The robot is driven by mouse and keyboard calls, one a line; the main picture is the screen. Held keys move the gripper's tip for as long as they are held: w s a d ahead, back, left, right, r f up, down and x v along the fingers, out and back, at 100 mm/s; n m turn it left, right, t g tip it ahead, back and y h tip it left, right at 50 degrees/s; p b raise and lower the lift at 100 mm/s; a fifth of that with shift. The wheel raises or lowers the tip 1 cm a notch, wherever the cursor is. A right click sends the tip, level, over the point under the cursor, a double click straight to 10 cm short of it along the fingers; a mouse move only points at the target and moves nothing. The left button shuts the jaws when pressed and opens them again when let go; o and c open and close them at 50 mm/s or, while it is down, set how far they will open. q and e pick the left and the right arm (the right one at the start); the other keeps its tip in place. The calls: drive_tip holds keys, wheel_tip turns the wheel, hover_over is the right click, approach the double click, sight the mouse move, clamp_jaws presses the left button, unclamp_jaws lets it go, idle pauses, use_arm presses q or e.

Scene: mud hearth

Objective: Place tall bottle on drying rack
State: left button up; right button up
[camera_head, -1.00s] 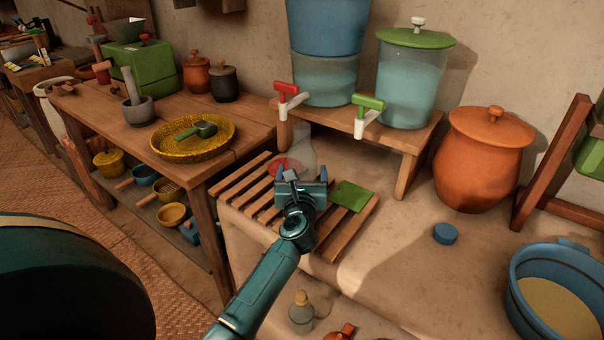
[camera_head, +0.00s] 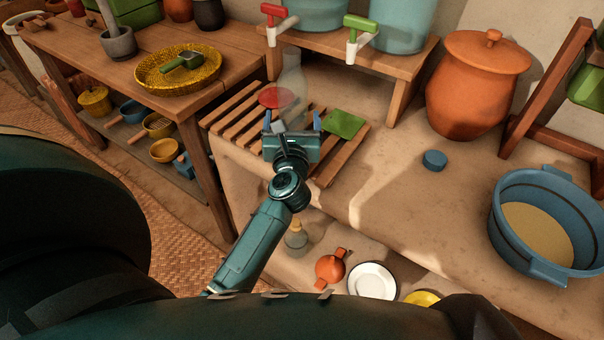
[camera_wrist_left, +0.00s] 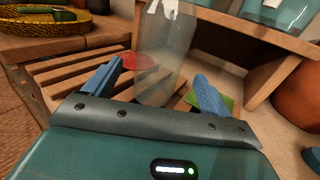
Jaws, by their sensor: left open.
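The tall bottle (camera_head: 292,83) is clear glass and stands upright on the wooden slatted drying rack (camera_head: 238,120). It also shows in the left wrist view (camera_wrist_left: 167,55), rising just beyond the fingers. A red round patch (camera_head: 271,97) and a green square (camera_head: 344,124) mark the rack on either side of the bottle. My left gripper (camera_head: 292,122) is open and empty in front of the bottle, its two blue fingers apart; in the left wrist view the bottle's lower part sits between and beyond them. I cannot tell if they touch it. My right gripper is not in view.
A small wooden stand (camera_head: 385,60) with two tapped water containers is behind the rack. An orange lidded pot (camera_head: 474,85), a blue lid (camera_head: 434,160) and a blue basin (camera_head: 545,225) stand to the right. A smaller stoppered bottle (camera_head: 296,240) is below, partly behind my arm.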

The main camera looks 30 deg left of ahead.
use_arm(q)
drive_tip(key=s+d+m+t+h, duration=0.1)
drive_tip(key=m, duration=0.2)
drive_tip(key=s+d+r+m+t+h, duration=0.1)
drive_tip(key=s+m, duration=0.1)
drive_tip(key=m, duration=0.2)
drive_tip(key=s+d+m+t+h, duration=0.1)
drive_tip(key=d+m, duration=0.1)
drive_tip(key=m, duration=0.2)
drive_tip(key=shift+s+r, duration=0.25)
drive_tip(key=shift+s, duration=0.05)
drive_tip(key=s+d+f+m+g+h, duration=0.1)
drive_tip(key=s+d+f+m+h, duration=0.1)
drive_tip(key=s+m, duration=0.4)
drive_tip(key=s+d+f+m+g+h, duration=0.2)
drive_tip(key=s+d+m, duration=0.4)
drive_tip(key=m, duration=1)
drive_tip(key=s+d+f+m+g+h, duration=0.2)
drive_tip(key=s+d+f+m+h, duration=0.1)
drive_tip(key=m, duration=0.7)
drive_tip(key=shift+s+d+f+m+h, duration=0.4)
drive_tip(key=shift+s+d+h, duration=0.15)
drive_tip(key=shift+s+h, duration=0.95)
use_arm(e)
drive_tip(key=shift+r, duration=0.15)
use_arm(q)
drive_tip(key=shift+w+r, duration=0.1)
